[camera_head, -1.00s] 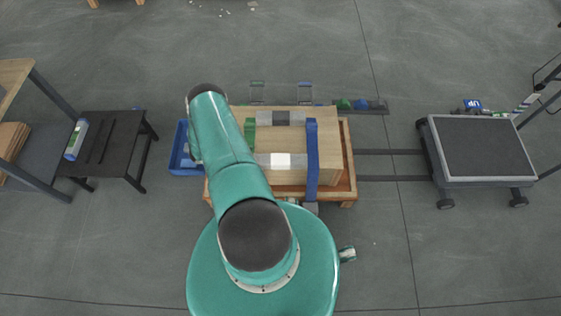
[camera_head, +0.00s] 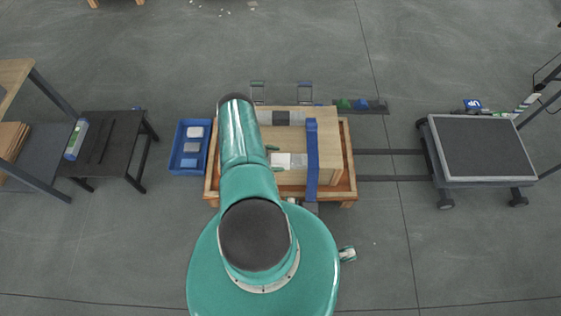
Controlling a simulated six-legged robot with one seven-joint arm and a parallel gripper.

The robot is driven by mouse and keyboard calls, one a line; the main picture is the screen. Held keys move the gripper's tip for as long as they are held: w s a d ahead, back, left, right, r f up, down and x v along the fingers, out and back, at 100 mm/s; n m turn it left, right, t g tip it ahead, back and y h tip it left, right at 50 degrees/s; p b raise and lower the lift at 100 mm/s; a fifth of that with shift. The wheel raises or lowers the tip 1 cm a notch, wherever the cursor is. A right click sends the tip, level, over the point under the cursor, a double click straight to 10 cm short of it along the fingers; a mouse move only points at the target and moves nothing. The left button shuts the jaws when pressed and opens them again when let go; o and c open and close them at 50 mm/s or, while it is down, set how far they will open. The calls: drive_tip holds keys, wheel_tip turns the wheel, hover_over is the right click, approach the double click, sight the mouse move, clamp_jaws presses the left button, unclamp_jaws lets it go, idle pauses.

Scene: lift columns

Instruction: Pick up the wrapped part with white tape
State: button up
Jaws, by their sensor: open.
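The wrapped part with white tape (camera_head: 299,160) lies on the wooden box top. Its right end is grey, its white band (camera_head: 282,160) sits beside my arm, and its left end is hidden under the arm. My gripper (camera_head: 274,158) is open over the left side of the white band. One green fingertip shows at the part's far edge and one at its near edge. I cannot tell how high the fingertips are or whether they touch it. A second grey part with a dark band (camera_head: 282,118) lies farther back on the box.
The wooden box (camera_head: 328,165) stands in an orange-brown wooden tray (camera_head: 349,140). A blue strap (camera_head: 312,150) runs over the box just right of the part. A blue bin (camera_head: 177,149) with several blocks stands left. A dark cart (camera_head: 482,148) stands right and a black table (camera_head: 112,150) far left.

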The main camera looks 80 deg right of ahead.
drive_tip(key=c, duration=1.6)
drive_tip(key=shift+r, duration=0.1)
